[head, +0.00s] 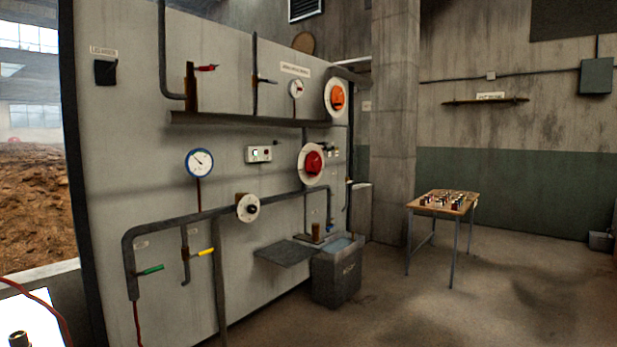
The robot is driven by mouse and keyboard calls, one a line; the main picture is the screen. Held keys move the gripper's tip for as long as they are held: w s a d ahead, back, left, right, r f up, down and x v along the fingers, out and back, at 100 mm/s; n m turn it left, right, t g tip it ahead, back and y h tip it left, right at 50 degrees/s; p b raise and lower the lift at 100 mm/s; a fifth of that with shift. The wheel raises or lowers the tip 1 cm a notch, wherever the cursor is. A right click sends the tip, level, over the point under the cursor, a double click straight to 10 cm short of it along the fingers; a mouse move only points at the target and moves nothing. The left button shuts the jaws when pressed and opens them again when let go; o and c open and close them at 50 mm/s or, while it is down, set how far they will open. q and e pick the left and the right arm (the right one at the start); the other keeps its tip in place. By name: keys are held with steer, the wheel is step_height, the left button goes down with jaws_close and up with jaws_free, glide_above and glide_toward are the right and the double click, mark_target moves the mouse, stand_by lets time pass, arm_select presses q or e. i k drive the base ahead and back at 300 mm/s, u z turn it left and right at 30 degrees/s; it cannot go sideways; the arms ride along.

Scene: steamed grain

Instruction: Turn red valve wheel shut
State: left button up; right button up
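The red valve wheel (313,162) is on the grey wall panel, right of the middle of the panel. It sits in front of a round white plate and is small in the view, so its turn position cannot be told. An orange wheel (337,97) on a similar white plate is above it and to the right. Neither of my grippers shows in the head view.
The grey panel (226,290) carries pipes, a blue-rimmed gauge (200,163), a green lever (150,269) and a yellow lever (206,252). A grey bin (337,277) and a small shelf (284,254) stand out below the wheel. A wooden table (423,208) is at right. Floor at front right is clear.

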mark_target(314, 162)
steer(key=z, duration=0.2)
steer(key=i, duration=0.75)
steer(key=z, duration=0.65)
steer(key=i, duration=2.3)
steer(key=u, duration=0.2)
steer(key=i, duration=1.8)
steer(key=u, duration=0.5)
